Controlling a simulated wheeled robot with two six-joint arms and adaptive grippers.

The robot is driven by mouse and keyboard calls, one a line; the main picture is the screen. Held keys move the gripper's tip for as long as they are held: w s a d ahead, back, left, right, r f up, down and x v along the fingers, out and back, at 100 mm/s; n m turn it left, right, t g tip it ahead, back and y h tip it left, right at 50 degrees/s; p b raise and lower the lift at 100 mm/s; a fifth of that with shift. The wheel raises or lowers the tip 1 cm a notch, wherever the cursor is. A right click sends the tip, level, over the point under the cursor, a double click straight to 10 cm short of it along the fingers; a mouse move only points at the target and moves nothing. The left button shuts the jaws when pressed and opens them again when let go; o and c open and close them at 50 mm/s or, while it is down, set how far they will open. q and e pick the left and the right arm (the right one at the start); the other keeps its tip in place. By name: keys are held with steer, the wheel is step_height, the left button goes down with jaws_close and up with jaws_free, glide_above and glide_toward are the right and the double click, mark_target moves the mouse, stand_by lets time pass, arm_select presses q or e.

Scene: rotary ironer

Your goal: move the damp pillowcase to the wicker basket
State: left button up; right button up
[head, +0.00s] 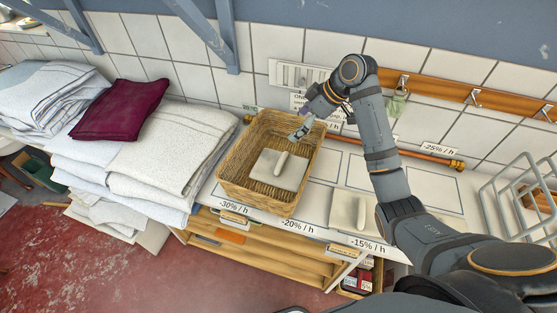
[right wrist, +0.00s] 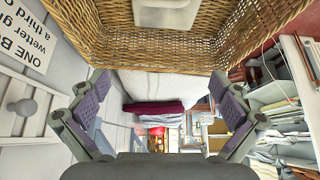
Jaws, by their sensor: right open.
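The wicker basket (head: 232,158) stands on the counter. A cream folded cloth (head: 270,172) with a raised roll on top lies inside it; this cloth also shows in the right wrist view (right wrist: 165,14). A similar cream cloth (head: 345,210) lies on the counter to the right, partly behind my arm. No label tells which one is the damp pillowcase. My right gripper (head: 300,132) is above the back right part of the basket. In the right wrist view (right wrist: 163,105) its fingers are spread with nothing between them. My left gripper is not in view.
Stacks of white folded linen (head: 150,150) stand left of the basket, with a maroon folded cloth (head: 121,110) on top. A hook rail (head: 440,88) and a copper pipe (head: 430,155) run along the tiled wall. A wire rack (head: 520,195) stands at the right.

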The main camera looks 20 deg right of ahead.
steer(key=shift+v, duration=2)
